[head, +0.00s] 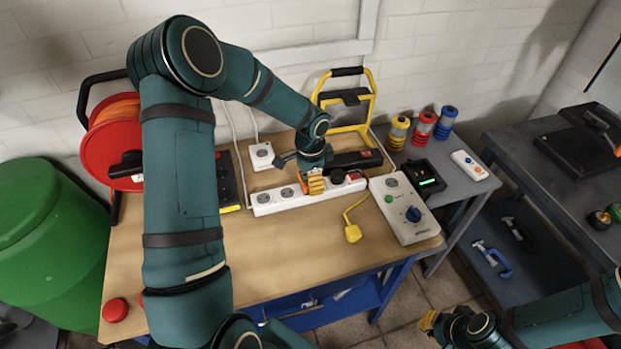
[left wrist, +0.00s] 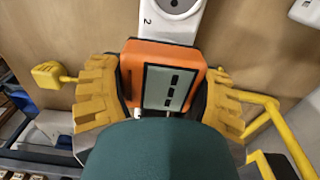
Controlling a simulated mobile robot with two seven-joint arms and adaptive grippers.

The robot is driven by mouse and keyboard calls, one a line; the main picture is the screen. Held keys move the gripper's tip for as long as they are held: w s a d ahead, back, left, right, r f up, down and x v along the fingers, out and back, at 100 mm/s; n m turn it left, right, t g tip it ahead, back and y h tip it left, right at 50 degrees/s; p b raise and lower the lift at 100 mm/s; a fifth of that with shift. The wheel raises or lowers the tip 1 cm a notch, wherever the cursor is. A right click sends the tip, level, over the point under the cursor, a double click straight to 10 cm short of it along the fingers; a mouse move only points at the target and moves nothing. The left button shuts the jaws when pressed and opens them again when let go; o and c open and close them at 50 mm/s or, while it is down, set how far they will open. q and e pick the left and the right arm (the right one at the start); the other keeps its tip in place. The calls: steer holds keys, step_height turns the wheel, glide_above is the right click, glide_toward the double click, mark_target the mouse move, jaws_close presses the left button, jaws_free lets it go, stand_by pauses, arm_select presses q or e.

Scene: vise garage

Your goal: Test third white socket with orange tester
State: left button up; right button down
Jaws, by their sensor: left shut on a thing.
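The white power strip (head: 275,207) lies on the wooden bench, with two sockets visible at its left part and another near the red switch at its right end. My left gripper (head: 315,185) is over the middle of the strip, its yellow fingers shut on the orange tester (left wrist: 132,72). In the left wrist view, the tester, with a dark-barred display, sits between the fingers (left wrist: 160,92). A socket marked 2 on the strip (left wrist: 169,22) shows just beyond it. The tester hides the strip beneath; I cannot tell whether it is seated. My right gripper (head: 428,321) is at the lower right, away from the bench.
A grey box with a blue knob (head: 404,208) stands right of the strip. A yellow plug (head: 352,232) lies in front. A single white socket (head: 261,156) and a yellow work lamp (head: 371,110) are behind. The front left of the bench (head: 270,255) is mostly clear.

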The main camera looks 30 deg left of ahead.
arm_select(q)
steer(key=shift+f+b, duration=0.45)
steer(key=shift+f, duration=0.2)
steer(key=o, duration=1.3)
steer(key=shift+r, duration=0.15)
step_height(320, 180, up, 12)
steer(key=shift+f, duration=0.1)
